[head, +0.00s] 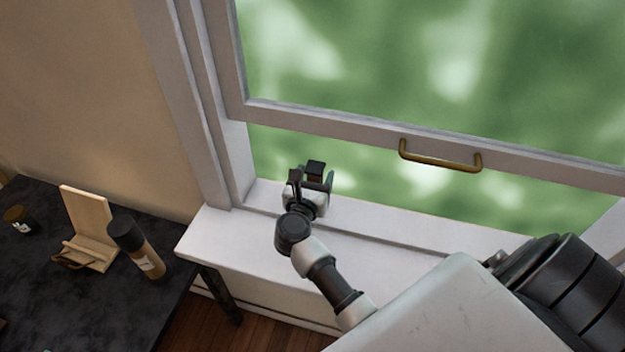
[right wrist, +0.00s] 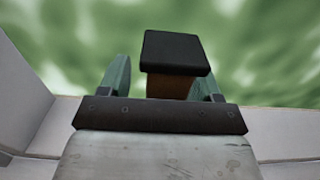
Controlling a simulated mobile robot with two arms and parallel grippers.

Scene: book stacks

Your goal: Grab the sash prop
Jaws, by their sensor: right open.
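The sash prop (right wrist: 172,58) has a flat black end and a brown body. In the right wrist view it stands between the two greenish fingers of my right gripper (right wrist: 163,80), nearer the right finger. A gap shows on its left side; I cannot tell whether the right finger touches it. In the head view its black end (head: 316,167) shows at my right gripper (head: 313,184), over the window sill near the left jamb. The gripper is open, and the prop's lower part is hidden. My left gripper is not in view.
The raised window sash (head: 330,126) with a brass handle (head: 440,160) hangs above the gripper. The white sill (head: 400,250) is clear to the right. A dark table (head: 60,300) at left holds a wooden stand (head: 90,222), a bottle (head: 137,248) and a small jar (head: 20,219).

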